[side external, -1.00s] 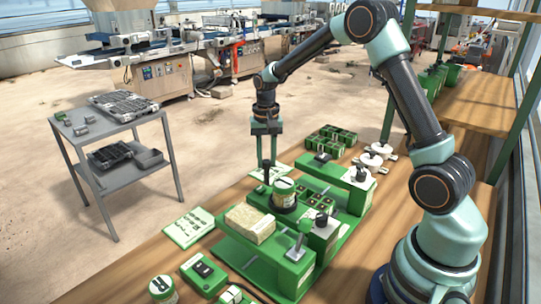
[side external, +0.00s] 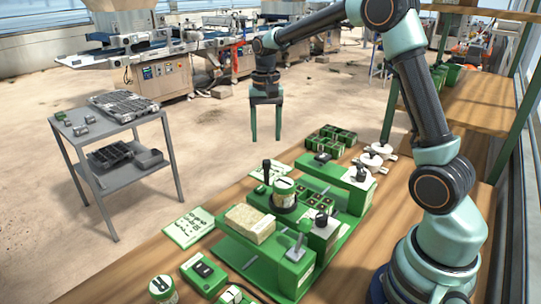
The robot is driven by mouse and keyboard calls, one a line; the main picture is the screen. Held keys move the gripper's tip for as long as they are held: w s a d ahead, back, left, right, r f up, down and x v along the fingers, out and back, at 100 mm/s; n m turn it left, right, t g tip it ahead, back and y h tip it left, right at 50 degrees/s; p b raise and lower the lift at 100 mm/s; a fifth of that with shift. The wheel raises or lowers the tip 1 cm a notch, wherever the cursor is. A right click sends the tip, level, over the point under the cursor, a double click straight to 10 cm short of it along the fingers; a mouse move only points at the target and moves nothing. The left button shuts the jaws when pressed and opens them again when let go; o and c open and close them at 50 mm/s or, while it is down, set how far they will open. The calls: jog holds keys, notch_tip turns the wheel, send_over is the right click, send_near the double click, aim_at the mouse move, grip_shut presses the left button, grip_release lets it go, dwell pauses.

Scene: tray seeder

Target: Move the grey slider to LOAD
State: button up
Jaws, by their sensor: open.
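My gripper (side external: 265,139) is open and empty. Its two green fingers hang well apart, high above the far left side of the green seeder (side external: 225,247). A grey upright piece (side external: 297,243) stands on the green block at the seeder's near right; it looks like the grey slider, but I cannot be sure. No LOAD mark is readable, so I cannot tell its position against it. A black-topped handle (side external: 266,168) stands upright below my gripper, apart from it.
A tan block (side external: 250,223) lies on the seeder. Green cells (side external: 331,139) and white round parts (side external: 371,160) stand behind it. A card (side external: 188,227), a switch box (side external: 203,272) and a jar (side external: 162,288) lie on the wooden bench. A grey cart (side external: 110,125) stands at left.

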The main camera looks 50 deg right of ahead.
notch_tip(320, 180, up, 4)
dwell(0.5)
jog(key=s+a+r+n+t, duration=0.1)
jog(key=s+a+n, duration=0.3)
jog(key=s, duration=0.4)
jog(key=s+a+r+n+t, duration=0.2)
jog(key=s+a+n+t, duration=0.2)
jog(key=s, duration=0.5)
jog(key=shift+a+n+t, duration=0.3)
jog(key=shift+a+n, duration=0.2)
jog(key=shift+a, duration=0.5)
